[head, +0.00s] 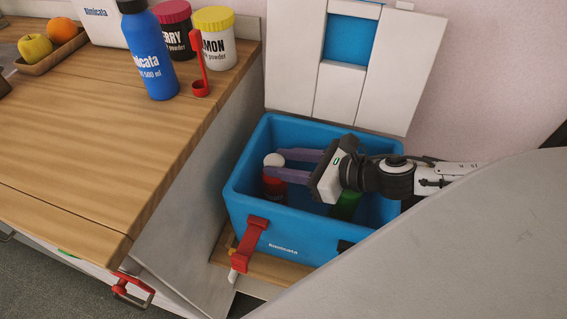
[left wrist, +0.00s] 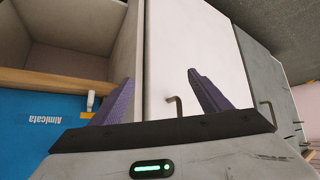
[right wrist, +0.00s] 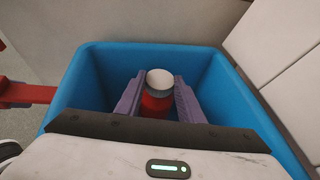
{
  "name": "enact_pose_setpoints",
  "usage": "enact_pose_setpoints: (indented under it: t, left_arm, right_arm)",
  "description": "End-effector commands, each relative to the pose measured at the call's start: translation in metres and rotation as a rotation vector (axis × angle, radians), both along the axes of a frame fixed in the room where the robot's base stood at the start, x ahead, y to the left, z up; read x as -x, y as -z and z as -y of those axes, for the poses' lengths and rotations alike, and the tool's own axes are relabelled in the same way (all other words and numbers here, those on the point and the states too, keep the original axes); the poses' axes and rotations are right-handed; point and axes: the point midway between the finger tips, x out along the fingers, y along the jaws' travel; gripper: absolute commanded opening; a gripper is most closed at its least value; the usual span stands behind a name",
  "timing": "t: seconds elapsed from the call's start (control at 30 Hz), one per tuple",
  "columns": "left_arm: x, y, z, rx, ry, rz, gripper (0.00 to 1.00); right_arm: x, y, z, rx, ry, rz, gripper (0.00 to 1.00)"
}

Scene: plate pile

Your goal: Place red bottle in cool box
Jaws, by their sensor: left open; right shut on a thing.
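The red bottle (right wrist: 156,104) with a white cap is inside the blue cool box (right wrist: 85,85), between the fingers of my right gripper (right wrist: 160,98). In the head view the bottle (head: 273,187) shows near the box's left wall, and my right gripper (head: 275,163) reaches over the box with its fingers around the bottle's upper part. I cannot tell whether the bottle touches the box floor. The cool box (head: 290,238) stands with its lid (head: 340,92) open. My left gripper (left wrist: 160,90) is open and empty, facing a white cabinet.
A green item (head: 346,205) is also in the cool box. The wooden counter (head: 90,150) at left holds a blue bottle (head: 152,55), two powder jars (head: 215,40), a red scoop (head: 201,80) and a fruit tray (head: 55,58).

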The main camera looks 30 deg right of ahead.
Motion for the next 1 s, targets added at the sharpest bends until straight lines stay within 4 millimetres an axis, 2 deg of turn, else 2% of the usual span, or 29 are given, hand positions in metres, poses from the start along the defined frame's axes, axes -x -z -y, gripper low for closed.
enact_pose_setpoints:
  t: [0.33,0.37,0.43,0.47,0.8,1.0]
  left_arm:
    - [-0.002,-0.002,0.002,0.003,0.001,0.009,0.7]
    - [-0.002,-0.003,0.002,0.003,0.001,0.009,0.7]
    - [-0.002,-0.003,0.002,0.004,0.0,0.008,0.7]
    - [-0.002,-0.003,0.002,0.004,0.0,0.008,0.7]
    - [-0.001,-0.005,0.002,0.005,0.0,0.007,0.7]
    - [0.0,-0.003,0.002,0.006,-0.001,0.006,0.7]
  right_arm:
    - [-0.001,0.002,-0.001,-0.001,-0.002,0.005,0.0]
    - [0.0,0.002,0.0,0.0,-0.001,0.001,0.4]
    - [0.0,0.002,0.0,0.0,-0.001,0.001,0.51]
    - [0.0,0.002,0.0,0.0,-0.001,0.001,0.54]
    - [0.0,-0.002,0.0,0.0,-0.001,0.001,0.54]
    - [0.01,-0.003,0.005,-0.002,0.001,-0.002,0.54]
